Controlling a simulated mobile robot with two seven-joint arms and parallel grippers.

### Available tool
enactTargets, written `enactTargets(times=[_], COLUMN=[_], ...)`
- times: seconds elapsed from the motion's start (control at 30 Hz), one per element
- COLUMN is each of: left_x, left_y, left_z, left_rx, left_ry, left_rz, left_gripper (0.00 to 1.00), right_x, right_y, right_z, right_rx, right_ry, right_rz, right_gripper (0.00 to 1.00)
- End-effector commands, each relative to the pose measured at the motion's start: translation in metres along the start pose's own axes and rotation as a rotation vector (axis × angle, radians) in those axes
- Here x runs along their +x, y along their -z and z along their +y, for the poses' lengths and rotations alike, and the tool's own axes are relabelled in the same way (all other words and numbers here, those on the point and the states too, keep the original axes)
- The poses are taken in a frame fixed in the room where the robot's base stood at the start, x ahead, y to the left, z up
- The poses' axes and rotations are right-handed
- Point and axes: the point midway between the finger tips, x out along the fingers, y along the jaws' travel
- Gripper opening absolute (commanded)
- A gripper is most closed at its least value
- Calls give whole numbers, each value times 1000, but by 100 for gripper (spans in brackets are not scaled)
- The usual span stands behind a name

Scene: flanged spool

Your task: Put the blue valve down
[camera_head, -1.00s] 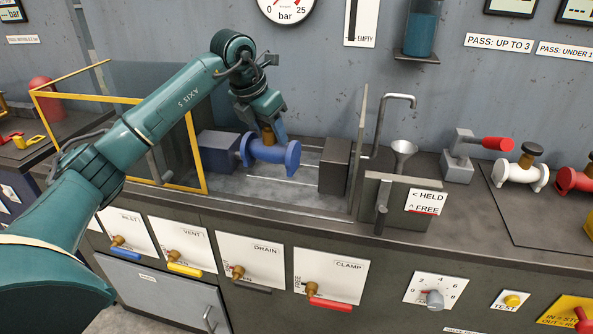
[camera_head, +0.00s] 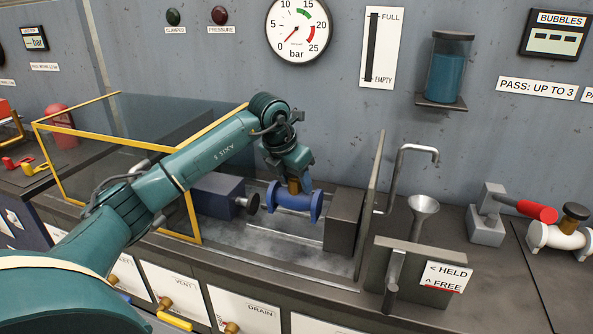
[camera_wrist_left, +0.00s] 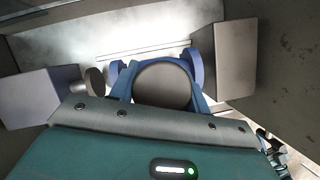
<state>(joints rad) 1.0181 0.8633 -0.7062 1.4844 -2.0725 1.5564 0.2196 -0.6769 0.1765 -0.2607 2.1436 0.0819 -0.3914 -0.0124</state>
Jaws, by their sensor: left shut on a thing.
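The blue valve (camera_head: 296,201), a short pipe with a round flange at each end and a brass stem, is level in the test bay. My left gripper (camera_head: 295,184) is shut on its stem from above. In the left wrist view, a blue flange (camera_wrist_left: 196,70) shows beside the grey round cap (camera_wrist_left: 163,86) between my fingers. The valve lies between the dark round pad (camera_head: 252,203) of the left box (camera_head: 215,194) and the right block (camera_head: 343,222), close to the block. I cannot tell whether it touches the block or bay floor. My right gripper is not in view.
A yellow-framed clear guard (camera_head: 190,205) stands at the left. A clear upright panel (camera_head: 369,200), a spout (camera_head: 402,165) and a funnel (camera_head: 424,210) stand to the right. A red-handled clamp (camera_head: 487,222) and a white valve (camera_head: 556,236) are farther right.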

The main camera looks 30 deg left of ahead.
Motion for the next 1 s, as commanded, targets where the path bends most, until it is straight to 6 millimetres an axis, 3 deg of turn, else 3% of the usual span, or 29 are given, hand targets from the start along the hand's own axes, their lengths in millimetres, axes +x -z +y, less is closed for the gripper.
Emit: enactTargets(times=[0.17,0.47,0.8,0.83,1.0], left_x=[6,36,39,42,41], left_y=[1,13,14,17,17], left_z=[0,0,0,0,0], left_rx=[0,0,0,1,1], left_ry=[1,1,1,1,1], left_rz=[-10,-9,-11,-2,-2], left_gripper=[0,0,0,49,62], right_x=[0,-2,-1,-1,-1], right_y=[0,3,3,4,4], right_z=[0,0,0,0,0], right_rx=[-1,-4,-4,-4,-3], right_ry=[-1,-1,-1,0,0], right_rz=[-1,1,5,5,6], right_gripper=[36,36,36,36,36])
